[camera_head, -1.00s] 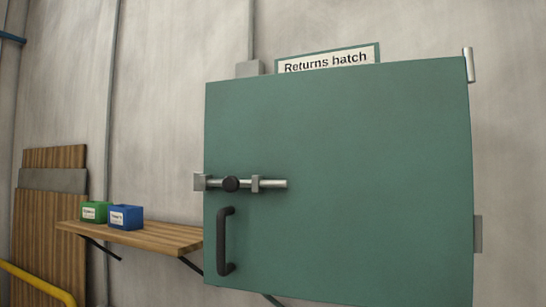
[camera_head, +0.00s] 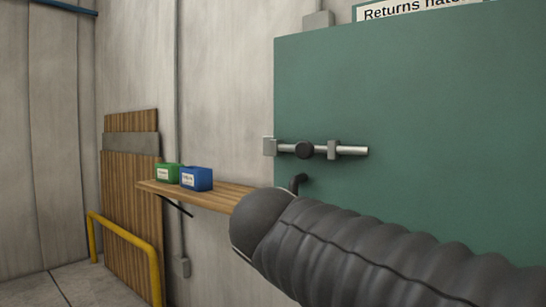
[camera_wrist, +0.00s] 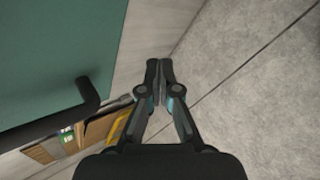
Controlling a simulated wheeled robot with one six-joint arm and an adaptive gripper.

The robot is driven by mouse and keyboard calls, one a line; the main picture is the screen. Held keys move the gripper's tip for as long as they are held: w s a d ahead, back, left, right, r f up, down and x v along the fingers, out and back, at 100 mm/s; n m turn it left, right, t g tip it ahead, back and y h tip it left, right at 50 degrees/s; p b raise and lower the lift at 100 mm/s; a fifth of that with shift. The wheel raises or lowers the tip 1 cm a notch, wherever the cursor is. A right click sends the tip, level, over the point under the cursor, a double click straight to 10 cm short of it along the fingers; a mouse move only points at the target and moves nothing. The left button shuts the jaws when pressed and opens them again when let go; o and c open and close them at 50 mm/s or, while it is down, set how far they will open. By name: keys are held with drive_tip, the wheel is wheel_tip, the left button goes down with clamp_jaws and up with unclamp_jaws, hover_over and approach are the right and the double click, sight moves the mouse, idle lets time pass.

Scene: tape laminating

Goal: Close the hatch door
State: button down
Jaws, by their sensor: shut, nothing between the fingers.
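The green hatch door (camera_head: 430,100) fills the right of the head view. A bolt (camera_head: 350,150) with a dark round knob lies across its left edge. I cannot tell how far the door stands from its frame. The top of its black handle (camera_head: 298,182) shows below the bolt; my dark ribbed arm hides the rest. In the wrist view the door (camera_wrist: 50,50) is at upper left, with the handle (camera_wrist: 88,98) near its edge. My gripper (camera_wrist: 159,68) is shut and empty, right of the handle and apart from it in the picture, past the door edge.
A wooden shelf (camera_head: 215,194) carries a green box (camera_head: 167,173) and a blue box (camera_head: 197,179) left of the door. A yellow rail (camera_head: 125,237) and wooden boards (camera_head: 130,190) stand further left. The floor (camera_wrist: 250,90) right of my gripper looks clear.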

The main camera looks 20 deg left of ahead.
drive_tip(key=a+r+n+t, duration=0.4)
drive_tip(key=a+r+n, duration=0.3)
drive_tip(key=a+r, duration=0.45)
drive_tip(key=n+t+h, duration=0.4)
drive_tip(key=n, duration=0.2)
approach(277, 115)
drive_tip(key=x, duration=0.7)
drive_tip(key=shift+w+d, duration=0.1)
drive_tip(key=shift+d, duration=0.05)
